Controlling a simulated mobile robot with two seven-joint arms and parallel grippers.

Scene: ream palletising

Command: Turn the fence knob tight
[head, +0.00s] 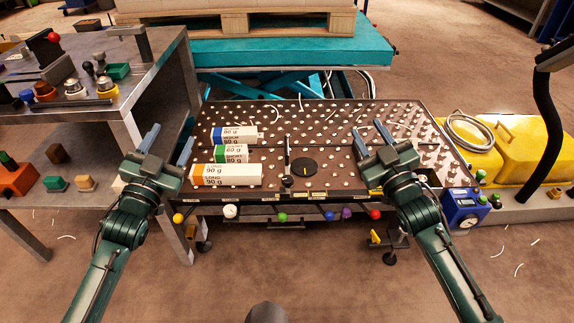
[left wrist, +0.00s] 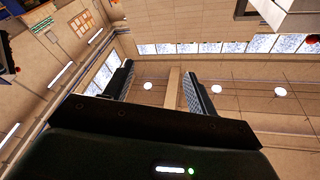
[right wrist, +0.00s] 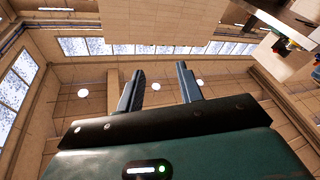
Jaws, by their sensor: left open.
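A thin dark upright fence (head: 287,154) stands on the ball-studded table (head: 340,125), left of its middle. A small dark knob (head: 287,181) sits at the fence's near end, close to the front edge. I cannot tell how tight it is. A flat black disc (head: 304,167) with a yellow mark lies just right of it. My left gripper (head: 170,140) is open and empty at the table's left side. My right gripper (head: 371,138) is open and empty over the table's right part, apart from the knob. Both wrist views show spread fingers against the room, without the knob.
Reams with blue (head: 236,135), green (head: 230,154) and orange (head: 226,176) ends lie left of the fence. Coloured balls, including a green one (head: 282,217), line the front edge. A metal bench (head: 150,85) stands left, a teal lift (head: 290,53) behind, a yellow case (head: 515,150) right.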

